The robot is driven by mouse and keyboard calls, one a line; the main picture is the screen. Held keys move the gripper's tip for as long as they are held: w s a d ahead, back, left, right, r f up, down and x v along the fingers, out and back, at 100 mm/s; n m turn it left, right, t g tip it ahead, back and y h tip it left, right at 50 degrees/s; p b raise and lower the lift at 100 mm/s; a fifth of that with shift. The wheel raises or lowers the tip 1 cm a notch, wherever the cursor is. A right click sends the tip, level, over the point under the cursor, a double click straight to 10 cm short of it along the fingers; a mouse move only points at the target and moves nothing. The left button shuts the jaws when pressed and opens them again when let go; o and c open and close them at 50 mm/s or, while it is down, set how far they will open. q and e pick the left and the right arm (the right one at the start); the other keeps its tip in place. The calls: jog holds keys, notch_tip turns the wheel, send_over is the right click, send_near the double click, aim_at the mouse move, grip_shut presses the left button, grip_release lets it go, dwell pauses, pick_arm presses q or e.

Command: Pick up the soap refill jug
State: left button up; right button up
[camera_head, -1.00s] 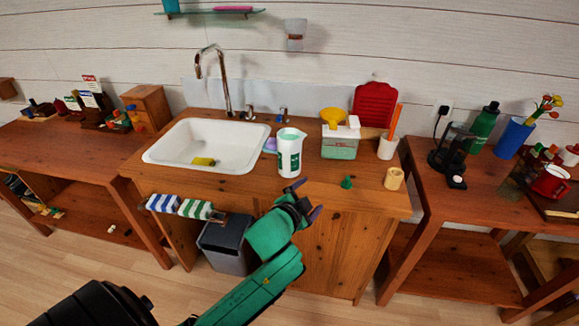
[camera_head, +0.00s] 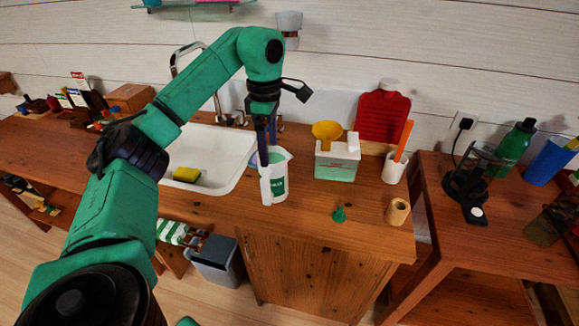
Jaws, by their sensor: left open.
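The soap refill jug (camera_head: 278,184) is a white jug with a green label. It stands upright on the wooden counter (camera_head: 330,235), just right of the sink. My left gripper (camera_head: 267,155) points down from above at the jug's top left side, its fingers spread. One dark finger overlaps the jug's upper edge in the picture; I cannot tell whether it touches. The arm hides part of the sink and tap. My right gripper is out of view.
The white sink (camera_head: 235,170) holds a yellow sponge (camera_head: 186,174). Right of the jug are a white-and-green box (camera_head: 338,160) with a yellow scoop, a white cup (camera_head: 393,170), a small green object (camera_head: 339,215) and a wooden cylinder (camera_head: 397,211). Bare counter lies in front of the jug.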

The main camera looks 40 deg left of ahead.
aim_at(265, 174)
pick_arm(q)
jog(key=shift+s+f+b, duration=0.1)
jog(key=shift+f+b, duration=0.45)
jog(key=shift+f, duration=0.35)
jog(key=shift+s+d+f+b, duration=0.2)
jog(key=shift+s+f+b, duration=0.5)
jog(key=shift+f, duration=0.15)
jog(key=s+f, duration=0.1)
jog(key=f, duration=0.1)
jog(key=shift+s+f, duration=0.35)
jog(key=shift+s, duration=0.05)
jog(key=f, duration=0.1)
jog(key=w+f, duration=0.1)
jog(key=shift+a+f, duration=0.15)
jog(key=shift+f, duration=0.2)
notch_tip(265, 174, down, 4)
jog(key=shift+f+p, duration=0.1)
jog(key=shift+p, duration=0.4)
jog(key=shift+s+f, duration=0.1)
jog(key=shift+c, duration=0.9)
grip_shut()
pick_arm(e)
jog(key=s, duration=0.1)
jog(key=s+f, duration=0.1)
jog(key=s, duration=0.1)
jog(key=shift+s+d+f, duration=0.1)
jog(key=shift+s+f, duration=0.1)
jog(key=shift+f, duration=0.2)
